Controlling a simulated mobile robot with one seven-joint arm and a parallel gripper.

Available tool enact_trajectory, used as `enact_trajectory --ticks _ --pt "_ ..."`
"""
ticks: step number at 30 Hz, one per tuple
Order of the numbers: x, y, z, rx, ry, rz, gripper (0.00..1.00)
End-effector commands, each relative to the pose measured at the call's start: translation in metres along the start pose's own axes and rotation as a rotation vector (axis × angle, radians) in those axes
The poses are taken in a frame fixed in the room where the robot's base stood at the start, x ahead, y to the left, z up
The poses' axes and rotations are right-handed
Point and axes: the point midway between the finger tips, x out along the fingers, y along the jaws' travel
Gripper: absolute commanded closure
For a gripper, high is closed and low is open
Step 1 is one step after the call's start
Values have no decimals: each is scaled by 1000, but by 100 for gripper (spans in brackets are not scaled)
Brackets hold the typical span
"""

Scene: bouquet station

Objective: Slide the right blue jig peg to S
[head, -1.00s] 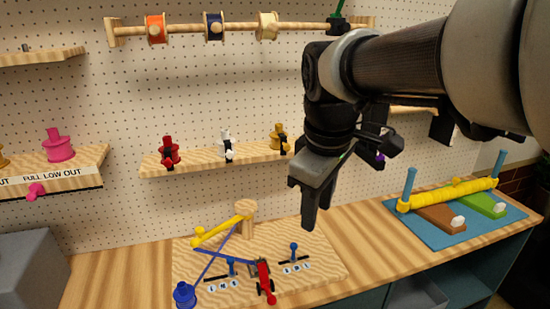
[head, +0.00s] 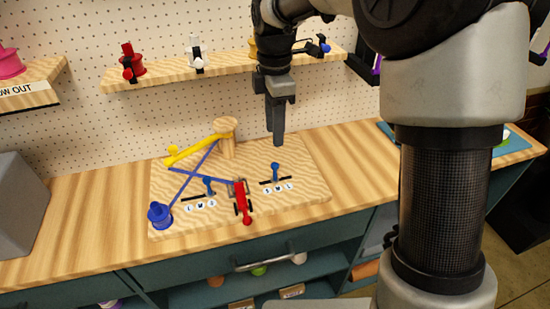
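The right blue jig peg (head: 275,173) stands upright in a short dark slot on the wooden jig board (head: 315,195). It is near the middle of that slot, about above the M label, with S (head: 265,190) at the left and L (head: 289,186) at the right. My gripper (head: 278,140) points down behind and above this peg, apart from it. Its fingers overlap in this view, so their gap is hidden. The left blue jig peg (head: 209,184) stands in its own slot.
A red lever clamp (head: 242,203) stands between the slots. A blue spool (head: 160,214), blue ribbon, yellow arm (head: 192,151) and wooden post (head: 226,138) occupy the board's left. A shelf with spools (head: 180,75) is behind.

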Motion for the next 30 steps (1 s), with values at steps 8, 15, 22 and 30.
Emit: enact_trajectory --ticks 8,15,22,30 --pt "62 -1 0 0 0 -3 64" --pt "94 0 0 0 0 -1 64" --pt "101 0 0 0 0 2 64" --pt "101 0 0 0 0 2 79"
